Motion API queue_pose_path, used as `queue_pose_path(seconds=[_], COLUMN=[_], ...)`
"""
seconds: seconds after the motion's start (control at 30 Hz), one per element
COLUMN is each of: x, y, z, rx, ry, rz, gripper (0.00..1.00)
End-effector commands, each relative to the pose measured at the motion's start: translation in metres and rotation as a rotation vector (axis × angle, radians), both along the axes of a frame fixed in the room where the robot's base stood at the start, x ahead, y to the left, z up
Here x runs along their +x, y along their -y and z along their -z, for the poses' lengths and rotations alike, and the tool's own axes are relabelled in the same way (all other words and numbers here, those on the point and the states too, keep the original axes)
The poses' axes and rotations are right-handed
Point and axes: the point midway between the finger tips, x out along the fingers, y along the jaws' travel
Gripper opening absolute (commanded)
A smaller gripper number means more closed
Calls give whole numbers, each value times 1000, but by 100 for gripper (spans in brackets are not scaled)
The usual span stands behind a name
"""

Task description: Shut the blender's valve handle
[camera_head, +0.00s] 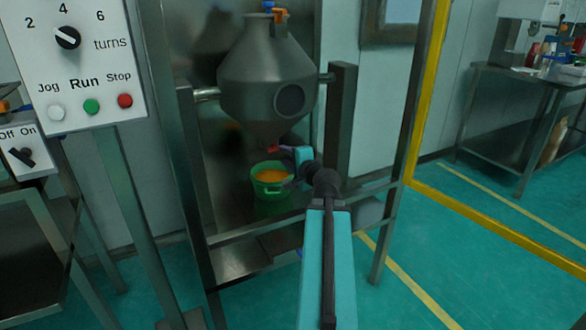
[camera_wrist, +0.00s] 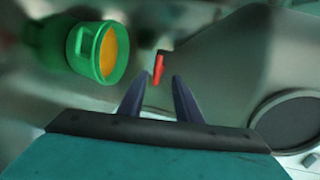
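The blender (camera_head: 266,72) is a grey double-cone vessel hung in a metal frame. Its red valve handle (camera_head: 273,149) sits at the bottom outlet; in the wrist view the red handle (camera_wrist: 158,68) shows just beyond the fingertips. My gripper (camera_wrist: 158,84) has its two dark fingers apart, with the handle in line with the gap between the tips. I cannot tell if they touch. In the head view my gripper (camera_head: 284,150) is near the outlet, partly hidden by my own arm. A green bucket (camera_head: 270,191) with orange contents stands below the outlet; it also shows in the wrist view (camera_wrist: 108,72).
Frame posts (camera_head: 340,130) flank the blender, with a crossbar (camera_head: 245,232) in front. A control panel (camera_head: 85,60) stands at left. A yellow frame (camera_head: 420,110) and a side table (camera_head: 520,80) are at right. The floor at lower right is clear.

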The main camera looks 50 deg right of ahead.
Motion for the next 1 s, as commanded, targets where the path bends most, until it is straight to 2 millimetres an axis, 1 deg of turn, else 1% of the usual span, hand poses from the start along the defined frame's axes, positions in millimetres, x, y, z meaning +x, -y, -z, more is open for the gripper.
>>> queue_pose_path(seconds=[0.03, 1.0], x=[-1, -13], y=[0, -5], z=[3, 1], rx=[-2, -1], ry=[0, -2], rz=[0, 5], gripper=[31, 31])
